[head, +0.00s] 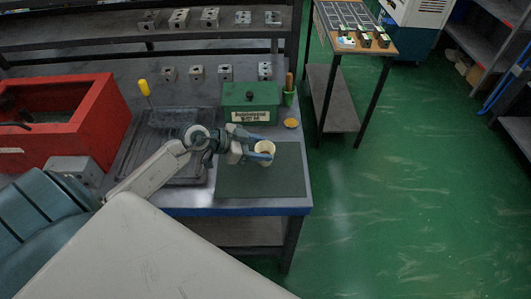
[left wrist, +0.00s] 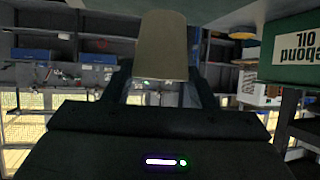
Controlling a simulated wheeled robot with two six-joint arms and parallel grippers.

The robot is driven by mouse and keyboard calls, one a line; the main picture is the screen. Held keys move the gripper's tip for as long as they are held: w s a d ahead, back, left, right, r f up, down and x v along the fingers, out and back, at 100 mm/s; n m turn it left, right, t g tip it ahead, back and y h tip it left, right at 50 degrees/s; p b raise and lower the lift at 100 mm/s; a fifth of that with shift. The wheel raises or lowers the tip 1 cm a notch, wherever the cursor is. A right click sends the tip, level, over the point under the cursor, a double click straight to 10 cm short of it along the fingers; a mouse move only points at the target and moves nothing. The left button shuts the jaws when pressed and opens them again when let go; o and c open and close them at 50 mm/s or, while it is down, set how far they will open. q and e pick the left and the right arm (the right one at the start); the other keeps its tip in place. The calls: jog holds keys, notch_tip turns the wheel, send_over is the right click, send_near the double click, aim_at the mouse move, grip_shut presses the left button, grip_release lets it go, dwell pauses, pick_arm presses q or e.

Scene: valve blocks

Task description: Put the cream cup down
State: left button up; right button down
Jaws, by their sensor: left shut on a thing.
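The cream cup (head: 265,149) is between the fingers of my left gripper (head: 262,155), over the dark green mat (head: 245,185) at the right end of the workbench. In the left wrist view the cup (left wrist: 164,46) stands between the two dark fingers (left wrist: 163,88), and the gripper is shut on it. I cannot tell whether the cup's base touches the mat. My right gripper is not in view.
A red bin (head: 105,115) is at the left. Several valve blocks (head: 197,73) line the back. The mat's front is clear.

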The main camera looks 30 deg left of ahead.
pick_arm(q)
jog(key=shift+w+d, duration=0.6)
jog(key=shift+w, duration=0.05)
jog(key=shift+f+p, duration=0.3)
jog(key=shift+f, duration=1.55)
jog(key=o, duration=1)
jog(key=shift+f, duration=0.1)
jog(key=shift+o, duration=0.2)
jog(key=v, duration=1.2)
jog(key=shift+s, duration=0.1)
